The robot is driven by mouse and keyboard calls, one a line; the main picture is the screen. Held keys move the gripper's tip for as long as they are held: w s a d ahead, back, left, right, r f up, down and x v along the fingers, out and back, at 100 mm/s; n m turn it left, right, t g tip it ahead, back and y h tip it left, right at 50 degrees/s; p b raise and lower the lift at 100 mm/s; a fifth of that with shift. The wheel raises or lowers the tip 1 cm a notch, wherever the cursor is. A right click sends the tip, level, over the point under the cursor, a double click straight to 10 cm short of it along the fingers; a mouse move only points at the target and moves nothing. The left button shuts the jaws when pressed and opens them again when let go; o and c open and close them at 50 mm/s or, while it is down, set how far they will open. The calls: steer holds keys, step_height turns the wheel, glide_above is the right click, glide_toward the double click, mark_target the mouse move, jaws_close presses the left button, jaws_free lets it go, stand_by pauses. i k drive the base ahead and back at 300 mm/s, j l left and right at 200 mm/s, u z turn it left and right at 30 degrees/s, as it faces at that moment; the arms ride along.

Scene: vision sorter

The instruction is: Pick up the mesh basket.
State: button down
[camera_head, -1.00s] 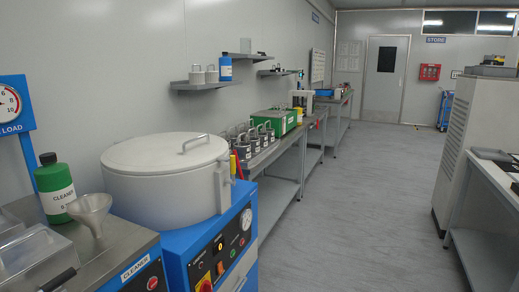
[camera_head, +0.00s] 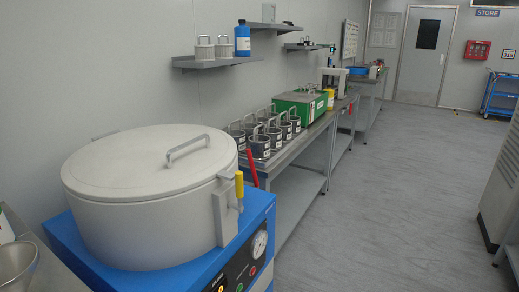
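My gripper is not in view. Several dark cylindrical containers with looped metal handles and pale labels (camera_head: 260,143) stand grouped at the near end of the steel bench along the left wall. They are too small to tell whether any of them is a mesh basket. No other clear mesh basket shows.
A large pale lidded drum (camera_head: 145,210) on a blue machine (camera_head: 235,272) fills the near left. A metal funnel (camera_head: 17,264) is at the left edge. A green box (camera_head: 300,106) stands farther along the bench (camera_head: 300,150). The grey floor (camera_head: 390,200) to the right is clear.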

mark_target(260, 144)
steer(key=i+l, duration=0.1)
steer(key=l, duration=0.25)
steer(key=i+l+z, duration=0.1)
steer(key=l, duration=0.2)
steer(key=i+l+z, duration=0.1)
steer(key=i, duration=0.55)
steer(key=i+l+z, duration=0.1)
steer(key=i, duration=0.55)
steer(key=i+j, duration=0.15)
steer(key=i, duration=0.15)
steer(key=l+z, duration=0.05)
